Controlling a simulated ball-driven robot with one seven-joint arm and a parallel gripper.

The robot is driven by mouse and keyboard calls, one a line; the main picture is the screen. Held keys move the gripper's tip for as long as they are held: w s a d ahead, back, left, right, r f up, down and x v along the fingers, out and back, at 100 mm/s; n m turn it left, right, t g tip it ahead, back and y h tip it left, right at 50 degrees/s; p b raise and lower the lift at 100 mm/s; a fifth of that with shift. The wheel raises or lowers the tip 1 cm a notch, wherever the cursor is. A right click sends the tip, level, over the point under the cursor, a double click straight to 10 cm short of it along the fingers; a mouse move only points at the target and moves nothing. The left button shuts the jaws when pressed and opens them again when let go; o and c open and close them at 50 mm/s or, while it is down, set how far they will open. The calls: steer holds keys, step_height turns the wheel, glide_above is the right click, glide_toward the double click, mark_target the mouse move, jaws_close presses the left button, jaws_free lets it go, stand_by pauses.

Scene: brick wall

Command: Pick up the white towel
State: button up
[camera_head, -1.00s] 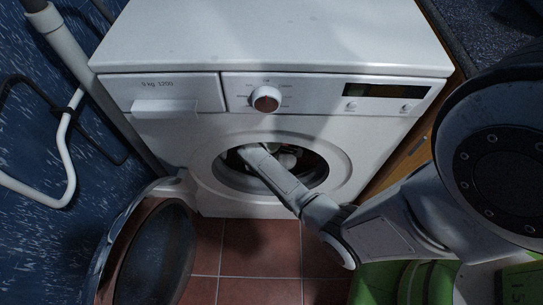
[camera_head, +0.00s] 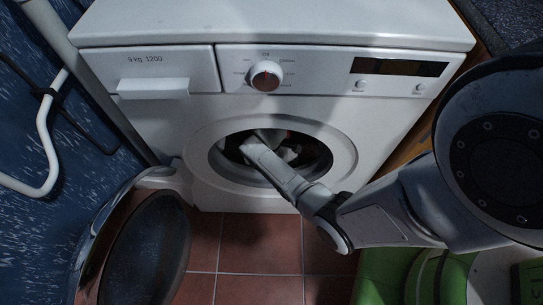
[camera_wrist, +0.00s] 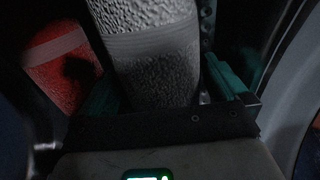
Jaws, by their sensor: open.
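The white towel (camera_wrist: 150,60) is a ribbed, rough-textured roll of cloth that looks grey in the dim wrist view. It lies between the two teal fingers of my gripper (camera_wrist: 160,76), which is open. I cannot tell whether either finger touches it. In the head view, my arm reaches into the round drum opening of the white washing machine (camera_head: 165,135). Pale cloth (camera_head: 290,154) shows inside the opening, mostly hidden in shadow and behind my arm. My fingers cannot be made out in the head view.
A red cloth with a pale stripe (camera_wrist: 58,60) lies left of the towel. The pale curved drum wall (camera_wrist: 295,100) is close on the right. The washer's round door (camera_head: 143,250) hangs open at the lower left. A green object (camera_head: 385,280) stands at the lower right.

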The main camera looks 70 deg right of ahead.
steer(key=c, duration=0.8)
steer(key=shift+r, duration=0.2)
